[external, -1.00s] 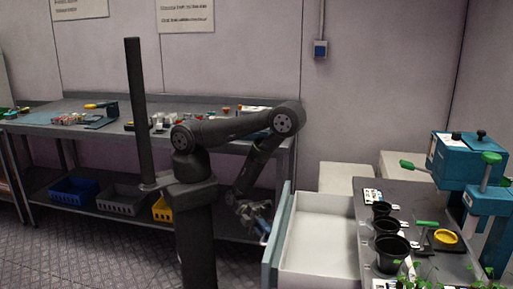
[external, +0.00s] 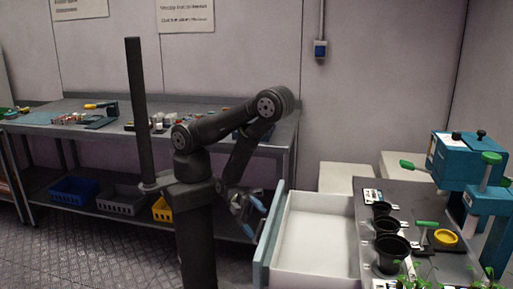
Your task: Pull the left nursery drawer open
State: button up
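The nursery drawer (external: 313,233) stands pulled out from the left side of the grey potting bench (external: 408,200). Its white inside is empty, and its pale green front panel (external: 268,243) faces my arm. My gripper (external: 253,206) is to the left of the front panel and slightly above its lower part, with its bluish fingertips apart from each other. Nothing shows between them. The drawer handle is hidden on the far side of the front panel from the camera.
Black pots (external: 391,250), a yellow dish (external: 445,238) and seedlings stand on the bench. A teal press (external: 462,160) stands at the right. A long grey workbench (external: 70,130) with bins beneath it runs behind my arm.

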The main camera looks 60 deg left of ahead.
jog(key=shift+h, duration=0.3)
jog(key=s+r, duration=0.1)
jog(key=s, duration=0.1)
jog(key=s+r, duration=0.2)
jog(key=shift+s+a+r, duration=0.1)
jog(key=shift+s+r, duration=0.15)
jog(key=shift+r, duration=0.05)
jog(key=shift+s+a+r, duration=0.2)
jog(key=shift+s+r, duration=0.2)
jog(key=shift+s, duration=0.35)
jog(key=c, duration=0.7)
jog(key=shift+s+a+r, duration=0.1)
jog(key=shift+s+r, duration=0.05)
jog(key=shift+s, duration=0.05)
jog(key=c, duration=0.7)
jog(key=shift+o, duration=0.2)
jog(key=shift+s+a+r, duration=0.3)
jog(key=shift+s+r, duration=0.2)
jog(key=shift+s, duration=0.35)
jog(key=shift+w, duration=0.1)
jog(key=shift+w+d+f, duration=0.35)
jog(key=shift+w+f, duration=0.55)
jog(key=shift+w, duration=0.55)
jog(key=shift+w+d+f, duration=0.3)
jog(key=shift+w+f, duration=0.65)
jog(key=shift+w, duration=0.55)
jog(key=shift+w+d+f, duration=0.35)
jog(key=shift+w+f, duration=0.55)
jog(key=shift+w, duration=0.55)
